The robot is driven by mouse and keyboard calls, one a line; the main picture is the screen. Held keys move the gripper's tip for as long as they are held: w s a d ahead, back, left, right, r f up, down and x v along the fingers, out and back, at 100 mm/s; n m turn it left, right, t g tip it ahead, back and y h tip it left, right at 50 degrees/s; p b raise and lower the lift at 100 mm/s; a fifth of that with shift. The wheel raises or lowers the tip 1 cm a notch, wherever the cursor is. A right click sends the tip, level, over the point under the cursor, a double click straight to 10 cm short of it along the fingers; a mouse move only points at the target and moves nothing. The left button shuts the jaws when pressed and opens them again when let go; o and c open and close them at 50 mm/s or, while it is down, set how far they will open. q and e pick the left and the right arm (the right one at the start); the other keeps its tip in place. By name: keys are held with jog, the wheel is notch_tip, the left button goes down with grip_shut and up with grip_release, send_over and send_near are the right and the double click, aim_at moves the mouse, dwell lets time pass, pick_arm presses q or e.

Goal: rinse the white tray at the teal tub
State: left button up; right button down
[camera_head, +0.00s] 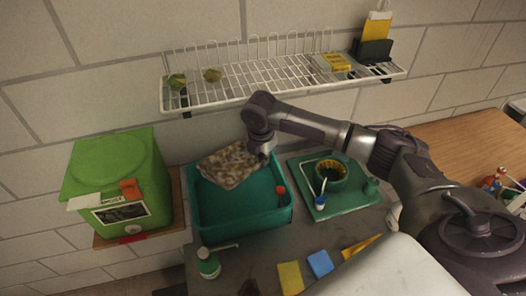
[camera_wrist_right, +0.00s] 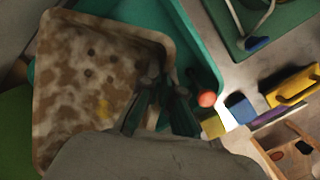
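The white tray (camera_head: 230,164) is mottled with brown stains and sits tilted over the back left of the teal tub (camera_head: 245,222). In the right wrist view the tray (camera_wrist_right: 75,75) shows its stained face with several dark spots and a small yellow patch. My right gripper (camera_head: 262,152) is at the tray's right edge above the tub. In the wrist view its fingers (camera_wrist_right: 160,100) lie on either side of the tray's rim, shut on it. The teal tub also shows behind the tray (camera_wrist_right: 190,45). My left gripper is in neither view.
A green bin (camera_head: 118,185) stands left of the tub. A white wire rack (camera_head: 270,80) hangs above. A green tray with a pot (camera_head: 330,172) lies to the right.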

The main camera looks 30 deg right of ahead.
jog(key=shift+s+a, duration=0.1)
jog(key=shift+f, duration=0.75)
notch_tip(320, 180, down, 14)
jog(key=b, duration=1.2)
jog(key=shift+r, duration=0.2)
jog(key=shift+r, duration=0.15)
dwell(1.6)
jog(key=shift+r+p, duration=6)
jog(key=shift+r, duration=0.95)
